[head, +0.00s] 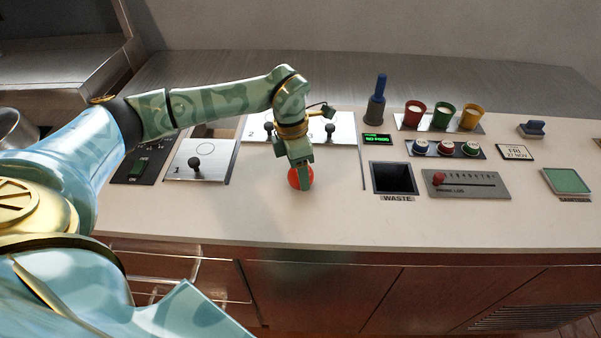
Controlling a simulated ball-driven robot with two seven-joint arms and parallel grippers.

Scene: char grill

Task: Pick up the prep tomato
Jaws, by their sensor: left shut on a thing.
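The prep tomato (294,180) is a small red ball near the middle of the pale counter in the head view. My left gripper (301,182) points down over it from above, shut on the tomato, and its fingers hide part of it. The tomato looks to be at or just above the counter top; I cannot tell whether it touches. My right gripper does not show.
The counter (330,222) is clear in front of the tomato. Behind it are metal plates with black knobs (195,163). To the right are a square waste opening (394,178), a slider panel (466,184), colored cups (443,115) and a green sanitizer pad (567,181).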

